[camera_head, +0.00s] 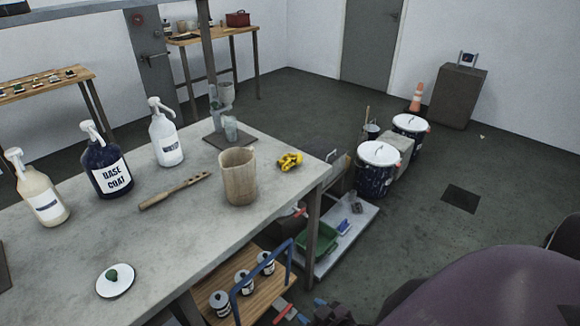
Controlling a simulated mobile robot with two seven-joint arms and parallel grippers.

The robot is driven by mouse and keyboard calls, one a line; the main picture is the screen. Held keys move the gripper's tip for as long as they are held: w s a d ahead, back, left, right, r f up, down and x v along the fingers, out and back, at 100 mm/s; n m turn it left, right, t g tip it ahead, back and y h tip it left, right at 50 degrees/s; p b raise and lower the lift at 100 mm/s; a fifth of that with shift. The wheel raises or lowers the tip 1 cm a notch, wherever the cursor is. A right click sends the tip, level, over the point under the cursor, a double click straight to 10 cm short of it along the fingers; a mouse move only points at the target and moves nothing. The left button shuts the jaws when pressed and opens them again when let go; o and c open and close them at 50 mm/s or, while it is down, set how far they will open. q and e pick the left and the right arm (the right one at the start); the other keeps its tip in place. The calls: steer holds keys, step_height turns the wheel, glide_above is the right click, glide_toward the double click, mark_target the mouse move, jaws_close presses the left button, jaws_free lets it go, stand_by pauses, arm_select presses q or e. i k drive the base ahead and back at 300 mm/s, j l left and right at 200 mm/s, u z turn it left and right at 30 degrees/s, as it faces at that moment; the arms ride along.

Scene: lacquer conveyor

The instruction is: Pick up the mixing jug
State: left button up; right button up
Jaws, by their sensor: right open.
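A tan, brownish mixing jug (238,178) stands upright on the grey table (70,270), near its right edge. Nothing is touching it. My right gripper (328,312) shows only in part, as a dark shape at the bottom edge, below and to the right of the jug and well apart from it. It is open, and I see nothing held in it. My left gripper is not in view.
A wooden paddle (175,191), a yellow object (289,161), a white lid (115,281) and several pump bottles, one labelled BASE COAT (108,168), are on the table. A blue-railed cart (262,284) stands below its front edge. Floor at right is mostly clear.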

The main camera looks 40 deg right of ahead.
mark_target(237, 164)
steer(key=l+z, duration=0.15)
steer(key=z, duration=0.2)
steer(key=k+l+z, duration=0.1)
steer(key=z, duration=0.2)
steer(key=k+u, duration=0.1)
steer(key=u, duration=1.4)
steer(key=l+z, duration=0.2)
steer(key=z, duration=1.3)
